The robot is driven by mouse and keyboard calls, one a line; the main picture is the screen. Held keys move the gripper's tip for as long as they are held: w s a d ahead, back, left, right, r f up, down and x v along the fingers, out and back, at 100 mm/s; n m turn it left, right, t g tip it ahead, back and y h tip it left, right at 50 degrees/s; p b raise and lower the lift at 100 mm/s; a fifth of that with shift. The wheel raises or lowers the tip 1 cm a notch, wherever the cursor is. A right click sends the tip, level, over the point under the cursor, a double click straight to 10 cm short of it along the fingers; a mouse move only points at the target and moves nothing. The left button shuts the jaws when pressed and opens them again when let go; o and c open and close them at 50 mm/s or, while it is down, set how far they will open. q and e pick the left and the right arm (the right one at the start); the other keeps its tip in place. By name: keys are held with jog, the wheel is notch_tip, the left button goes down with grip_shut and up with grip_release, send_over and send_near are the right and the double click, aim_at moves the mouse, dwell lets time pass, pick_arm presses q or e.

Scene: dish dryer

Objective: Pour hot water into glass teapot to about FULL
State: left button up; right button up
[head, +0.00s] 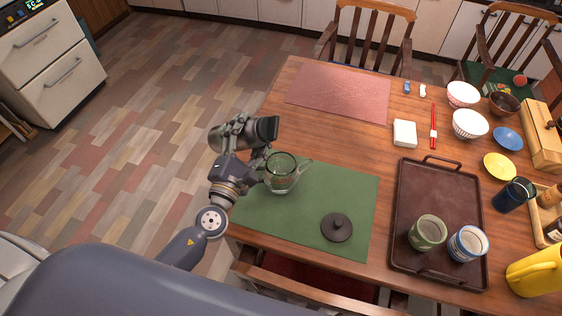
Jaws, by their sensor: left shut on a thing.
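My left gripper (241,128) is shut on a dark metallic vessel (219,138) with a black end (269,128). The vessel lies nearly level, its black end to the right, just behind and left of the teapot in the picture. No water stream shows. My right gripper is not in view.
A brown tray (440,183) with two cups (428,232) (468,243) stands right of the mat. A yellow jug (537,272) is at the right edge. Bowls, small plates and red chopsticks (433,120) lie behind. The red mat (340,91) is bare.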

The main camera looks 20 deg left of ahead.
pick_arm(q)
jog(key=shift+r+m, duration=0.45)
jog(key=shift+m, duration=0.65)
dwell(0.5)
jog(key=shift+f+m+t+h+b, duration=0.35)
jog(key=shift+m+b, duration=0.4)
jog(key=shift+m, duration=0.25)
dwell(0.6)
jog(key=shift+s+d+r+m+h+p, duration=0.1)
jog(key=shift+d+r+m+h+p, duration=0.3)
jog(key=shift+d+m+p, duration=0.45)
dwell(2.9)
jog(key=shift+a+m, duration=0.15)
jog(key=shift+m, duration=0.3)
dwell(0.6)
